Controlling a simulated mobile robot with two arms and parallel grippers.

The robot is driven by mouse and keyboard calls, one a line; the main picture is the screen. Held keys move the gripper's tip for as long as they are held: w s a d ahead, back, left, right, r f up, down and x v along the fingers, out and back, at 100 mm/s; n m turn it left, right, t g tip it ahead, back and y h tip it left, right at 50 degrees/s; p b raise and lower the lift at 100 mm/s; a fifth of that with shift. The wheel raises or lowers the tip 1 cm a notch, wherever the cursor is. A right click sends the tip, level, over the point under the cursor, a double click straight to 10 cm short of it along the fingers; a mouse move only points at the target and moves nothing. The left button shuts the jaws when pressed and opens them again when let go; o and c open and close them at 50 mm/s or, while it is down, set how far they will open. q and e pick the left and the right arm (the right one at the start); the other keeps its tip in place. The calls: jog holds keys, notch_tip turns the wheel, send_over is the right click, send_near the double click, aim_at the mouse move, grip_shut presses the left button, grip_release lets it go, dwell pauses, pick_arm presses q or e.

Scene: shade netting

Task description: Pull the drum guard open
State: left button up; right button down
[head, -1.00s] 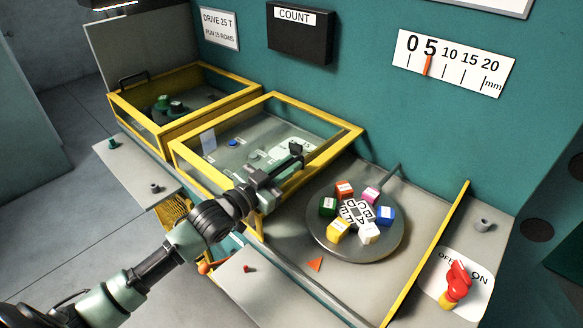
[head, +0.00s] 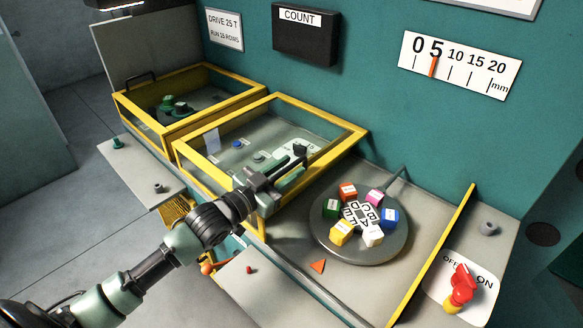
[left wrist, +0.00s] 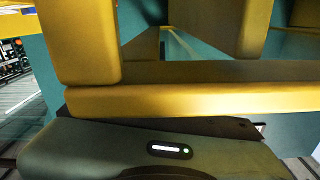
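A yellow-framed guard (head: 318,106) with clear panels stands in the middle of the bench; I take it as the drum guard, though no label names it. Green and grey parts and a blue button show through it. My left gripper (head: 298,158) is over its front right part, with a gap between two dark fingers and nothing seen between them. In the left wrist view, yellow frame bars (left wrist: 190,98) fill the picture close by; the fingertips are not clear there. I cannot tell whether the gripper touches the frame. My right gripper is not in view.
Another yellow-framed box (head: 128,105) stands at the back left, its grey panel (head: 135,45) raised. Right of the guard, a round turntable (head: 335,240) carries several coloured blocks. A red switch handle (head: 461,283) is at the far right. An orange marker (head: 318,266) lies on the bench.

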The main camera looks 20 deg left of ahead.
aim_at(270, 183)
pick_arm(q)
jog(key=b+v, duration=0.1)
jog(key=v, duration=0.4)
jog(key=shift+s+f, duration=0.1)
jog(key=shift+s, duration=0.2)
jog(key=shift+s+a, duration=0.25)
jog(key=shift+s, duration=0.25)
